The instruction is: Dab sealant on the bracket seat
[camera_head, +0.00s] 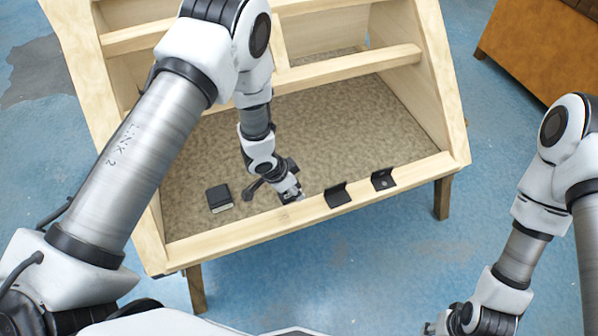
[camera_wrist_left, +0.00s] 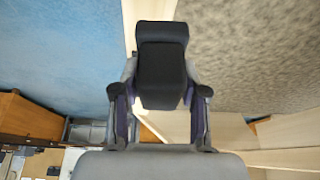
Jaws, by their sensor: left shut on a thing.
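My left gripper (camera_head: 290,190) is over the front rail (camera_head: 240,232) of the wooden frame. In the left wrist view, the left gripper (camera_wrist_left: 160,88) is shut on a black block (camera_wrist_left: 162,62), with a finger on each side. The block is over or against the pale rail; I cannot tell if they touch. Two black angled brackets (camera_head: 337,195) (camera_head: 383,180) sit on the front rail to the right of my left gripper. No sealant can be made out. My right gripper (camera_head: 436,326) is low at the bottom right, mostly cut off, and its fingers are unclear.
A small black box-like thing (camera_head: 219,198) with a pale edge lies on the speckled panel (camera_head: 330,125), left of my left gripper. The frame stands on wooden legs (camera_head: 442,198). A brown cabinet (camera_head: 545,50) is at the upper right. The blue floor in front is clear.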

